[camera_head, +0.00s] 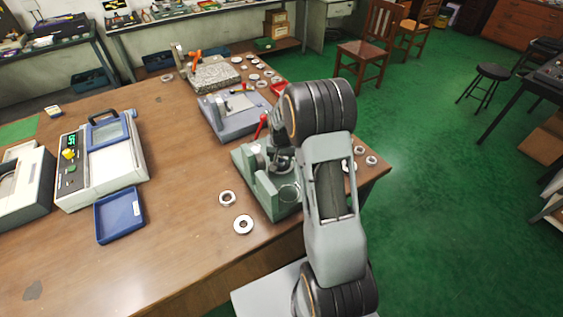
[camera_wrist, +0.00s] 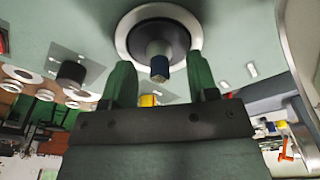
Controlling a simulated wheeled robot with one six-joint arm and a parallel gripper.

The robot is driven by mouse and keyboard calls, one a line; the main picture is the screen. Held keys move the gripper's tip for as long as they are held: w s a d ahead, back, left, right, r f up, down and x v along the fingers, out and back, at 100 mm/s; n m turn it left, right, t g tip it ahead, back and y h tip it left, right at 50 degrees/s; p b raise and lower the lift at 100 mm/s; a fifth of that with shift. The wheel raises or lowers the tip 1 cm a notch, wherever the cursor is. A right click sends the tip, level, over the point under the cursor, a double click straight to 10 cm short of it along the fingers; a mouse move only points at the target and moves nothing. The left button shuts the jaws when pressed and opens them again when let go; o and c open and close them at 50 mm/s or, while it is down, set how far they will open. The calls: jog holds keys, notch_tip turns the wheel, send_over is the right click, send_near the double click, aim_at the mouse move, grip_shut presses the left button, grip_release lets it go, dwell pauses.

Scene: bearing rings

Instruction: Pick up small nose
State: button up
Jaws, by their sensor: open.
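In the wrist view, my gripper (camera_wrist: 161,78) is open, with one green finger on each side of a stepped post. The post (camera_wrist: 160,62) has a blue band and a small metal tip and stands in front of a dark round seat with a pale ring around it. It looks like a nose, but I cannot tell its size for sure or whether the fingers touch it. A dark short cylinder (camera_wrist: 72,73) stands to the left. In the head view, my gripper is over the green fixture (camera_head: 265,196), largely hidden by my arm, and the post cannot be made out.
Two bearing rings (camera_head: 227,198) (camera_head: 243,224) lie left of the green fixture. A grey-blue fixture (camera_head: 238,118) with a red-knobbed lever (camera_head: 261,126) nearby stands behind it. A blue tray (camera_head: 119,216) and a display instrument (camera_head: 100,165) are left. Bare tabletop (camera_head: 180,140) lies between.

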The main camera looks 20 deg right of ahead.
jog(key=shift+f, duration=0.4)
grip_shut()
